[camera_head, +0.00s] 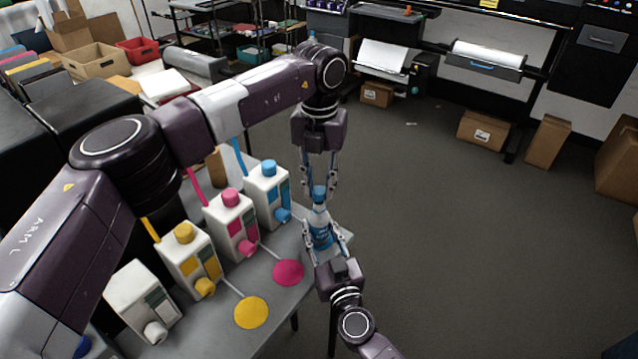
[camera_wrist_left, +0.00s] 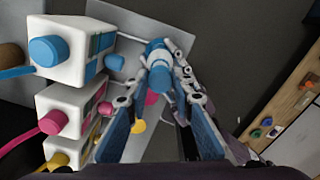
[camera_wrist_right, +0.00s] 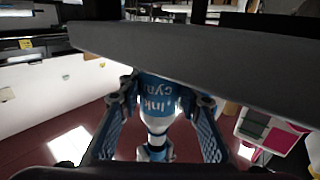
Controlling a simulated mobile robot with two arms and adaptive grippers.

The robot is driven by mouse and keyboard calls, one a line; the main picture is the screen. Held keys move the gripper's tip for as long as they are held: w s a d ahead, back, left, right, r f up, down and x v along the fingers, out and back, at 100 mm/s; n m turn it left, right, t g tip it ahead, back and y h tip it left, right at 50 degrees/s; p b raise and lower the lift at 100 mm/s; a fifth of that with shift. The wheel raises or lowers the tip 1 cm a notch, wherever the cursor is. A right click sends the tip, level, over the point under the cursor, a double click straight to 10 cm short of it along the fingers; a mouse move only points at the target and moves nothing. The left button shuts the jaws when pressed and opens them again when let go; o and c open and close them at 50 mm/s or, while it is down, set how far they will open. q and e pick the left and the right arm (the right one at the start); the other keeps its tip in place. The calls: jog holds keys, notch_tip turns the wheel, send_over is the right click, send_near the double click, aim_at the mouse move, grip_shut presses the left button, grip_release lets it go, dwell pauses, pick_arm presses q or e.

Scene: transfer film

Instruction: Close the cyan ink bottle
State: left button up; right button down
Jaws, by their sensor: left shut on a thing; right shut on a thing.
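The cyan ink bottle (camera_head: 321,236) is white and blue and stands upright near the table's right edge. My right gripper (camera_head: 321,243) is shut on its body from the front. In the right wrist view, the bottle's blue label (camera_wrist_right: 157,97) shows between the fingers, with the neck below it in the picture. The blue cap (camera_head: 319,192) is at the top of the bottle. My left gripper (camera_head: 319,187) comes down from above and is shut on the cap. The left wrist view shows the blue cap (camera_wrist_left: 160,76) between the fingertips. How tightly it is seated cannot be told.
A grey table (camera_head: 282,311) holds a cyan tank (camera_head: 267,194), a magenta tank (camera_head: 231,223), a yellow tank (camera_head: 188,257) and a black-ink tank (camera_head: 140,300), left of the bottle. Magenta (camera_head: 288,272) and yellow discs (camera_head: 251,313) lie on it. The floor to the right is open.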

aim_at(319, 221)
pick_arm(q)
jog(key=shift+f, duration=0.75)
jog(key=shift+f, duration=0.6)
